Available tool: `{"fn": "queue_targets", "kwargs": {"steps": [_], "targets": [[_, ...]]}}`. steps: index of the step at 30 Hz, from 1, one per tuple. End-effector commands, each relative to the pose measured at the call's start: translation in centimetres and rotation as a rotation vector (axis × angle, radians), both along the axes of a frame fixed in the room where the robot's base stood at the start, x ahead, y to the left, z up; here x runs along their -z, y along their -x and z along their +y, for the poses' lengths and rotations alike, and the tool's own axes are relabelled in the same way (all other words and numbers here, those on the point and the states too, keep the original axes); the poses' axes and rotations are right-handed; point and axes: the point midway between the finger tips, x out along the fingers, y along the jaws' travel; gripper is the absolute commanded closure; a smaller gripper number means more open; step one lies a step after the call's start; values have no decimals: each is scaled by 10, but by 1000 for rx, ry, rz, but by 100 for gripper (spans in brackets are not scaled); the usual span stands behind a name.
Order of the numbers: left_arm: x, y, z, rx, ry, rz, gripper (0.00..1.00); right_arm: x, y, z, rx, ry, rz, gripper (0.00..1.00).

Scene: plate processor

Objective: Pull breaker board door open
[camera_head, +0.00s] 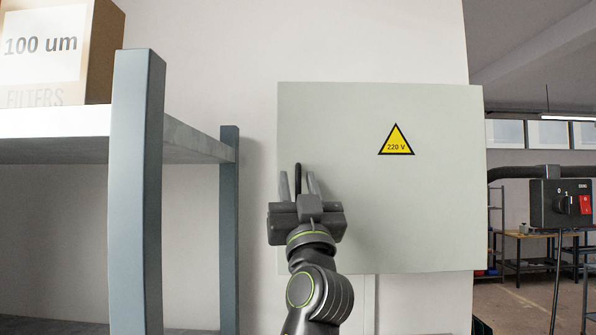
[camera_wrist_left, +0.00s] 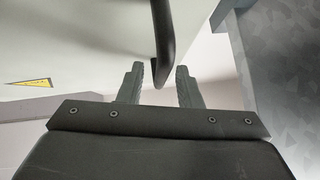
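The breaker board door (camera_head: 345,125) is a pale grey-green panel on the wall with a yellow 220 V triangle (camera_head: 397,141); it looks shut. Its black bar handle (camera_head: 298,180) is upright near the left edge. My left gripper (camera_head: 299,184) is in front of the handle, fingers pointing up. In the left wrist view the fingers (camera_wrist_left: 158,84) are apart, and the handle (camera_wrist_left: 163,45) comes down between them, with gaps on both sides. The door (camera_wrist_left: 75,40) fills the upper left there. My right gripper is not in view.
A grey metal shelf (camera_head: 137,200) with a filter box (camera_head: 100,50) stands left of the door, close to my left gripper. A black switch box with a red switch (camera_head: 560,203) is at the right. Bare wall shows between the shelf and the door.

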Motion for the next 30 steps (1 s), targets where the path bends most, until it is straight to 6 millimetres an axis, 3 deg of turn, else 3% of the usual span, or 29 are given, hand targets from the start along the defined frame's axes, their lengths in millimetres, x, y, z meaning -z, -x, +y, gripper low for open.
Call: {"fn": "queue_targets", "kwargs": {"steps": [11,18,30], "targets": [[-3,-4,1,-1,-1,0,68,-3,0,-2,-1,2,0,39],[-3,-4,1,-1,-1,0,98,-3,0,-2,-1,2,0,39],[-3,-3,1,-8,0,-1,100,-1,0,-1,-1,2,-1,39]]}}
